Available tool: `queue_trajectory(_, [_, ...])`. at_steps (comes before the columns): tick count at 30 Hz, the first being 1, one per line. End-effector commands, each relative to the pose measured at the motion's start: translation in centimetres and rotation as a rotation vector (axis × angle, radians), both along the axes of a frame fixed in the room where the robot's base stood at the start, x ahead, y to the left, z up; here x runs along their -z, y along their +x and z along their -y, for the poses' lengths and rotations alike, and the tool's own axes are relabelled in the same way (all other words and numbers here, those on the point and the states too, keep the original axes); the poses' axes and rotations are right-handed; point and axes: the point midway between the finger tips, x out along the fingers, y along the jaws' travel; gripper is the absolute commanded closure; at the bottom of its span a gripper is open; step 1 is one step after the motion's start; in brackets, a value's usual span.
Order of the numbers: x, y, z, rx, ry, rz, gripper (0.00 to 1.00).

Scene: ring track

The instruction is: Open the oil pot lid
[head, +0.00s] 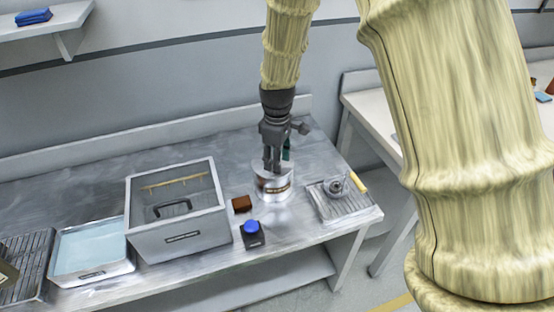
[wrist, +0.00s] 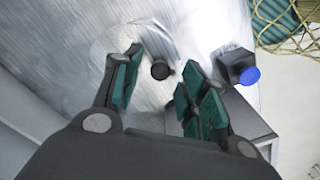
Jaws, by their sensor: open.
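The oil pot (head: 272,188) is a short silver cylinder with a label band, standing on the metal table. In the wrist view its round, shiny lid (wrist: 122,42) has a small black knob (wrist: 160,71). My gripper (head: 272,168) points down right above the pot. In the wrist view my gripper (wrist: 163,60) is open, with its green-padded fingers on either side of the knob. I see gaps between the knob and both fingers, and cannot tell how high the fingertips are above the lid. In the head view the fingers hide the knob.
A grey box with a clear top (head: 178,238) stands left of the pot. A brown block (head: 242,203) and a blue button on a dark base (head: 252,228) are in front. A tray with a round metal part (head: 345,205) lies to the right. A blue tray (head: 92,250) stands far left.

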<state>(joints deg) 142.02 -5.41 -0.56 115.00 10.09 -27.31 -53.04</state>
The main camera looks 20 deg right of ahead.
Motion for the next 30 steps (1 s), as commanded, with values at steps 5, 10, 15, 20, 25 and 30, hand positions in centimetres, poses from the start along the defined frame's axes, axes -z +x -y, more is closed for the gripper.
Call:
queue_trajectory(5, [0.88, -0.01, 0.02, 0.0, -0.001, 0.001, 0.58])
queue_trajectory(10, [1.03, 0.01, 0.02, 0.0, -0.001, 0.001, 0.58])
queue_trajectory(15, [1.03, 0.0, 0.01, 0.0, -0.001, 0.001, 0.63])
queue_trajectory(20, [1.02, 0.0, 0.01, 0.0, -0.001, 0.001, 0.92])
queue_trajectory(25, [1.01, 0.0, 0.03, 0.0, -0.001, 0.001, 1.0])
queue_trajectory(30, [0.86, -0.04, 0.23, 0.003, 0.0, -0.004, 1.0])
